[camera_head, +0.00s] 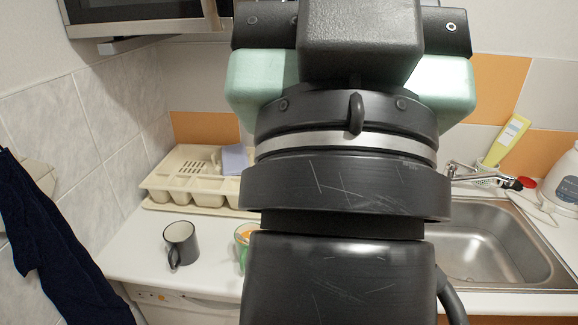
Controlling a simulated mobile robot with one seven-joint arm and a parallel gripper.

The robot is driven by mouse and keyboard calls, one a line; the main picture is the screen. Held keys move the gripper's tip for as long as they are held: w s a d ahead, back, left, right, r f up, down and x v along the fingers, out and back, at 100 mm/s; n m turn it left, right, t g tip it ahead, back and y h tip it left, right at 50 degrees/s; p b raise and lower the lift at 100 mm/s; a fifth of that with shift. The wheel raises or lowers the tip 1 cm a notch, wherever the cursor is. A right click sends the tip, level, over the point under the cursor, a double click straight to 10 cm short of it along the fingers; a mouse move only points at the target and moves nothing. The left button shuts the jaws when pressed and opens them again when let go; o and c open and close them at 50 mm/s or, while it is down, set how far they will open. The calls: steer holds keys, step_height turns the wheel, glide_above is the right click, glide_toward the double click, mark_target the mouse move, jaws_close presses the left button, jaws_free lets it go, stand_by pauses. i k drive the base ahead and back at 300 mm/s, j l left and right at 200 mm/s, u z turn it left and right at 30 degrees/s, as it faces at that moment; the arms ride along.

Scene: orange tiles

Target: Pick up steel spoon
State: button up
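I cannot make out a steel spoon in the head view. My own dark arm fills the middle of the picture and hides much of the counter behind it. My gripper's fingertips do not show, so I cannot see what they are near or whether they hold anything.
A dark mug (180,245) stands on the white counter (135,240). A green and orange item (243,240) is partly hidden by my arm. A cream dish rack (180,185) is behind. A steel sink (495,250) is right; a dark towel (55,240) hangs left.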

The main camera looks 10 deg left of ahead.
mark_target(237, 236)
steer(key=i+j, duration=0.1)
steer(key=i, duration=0.6)
steer(key=u, duration=0.4)
steer(key=i+u, duration=0.1)
steer(key=u, duration=0.75)
steer(key=i+l+u, duration=0.1)
steer(key=u, duration=0.3)
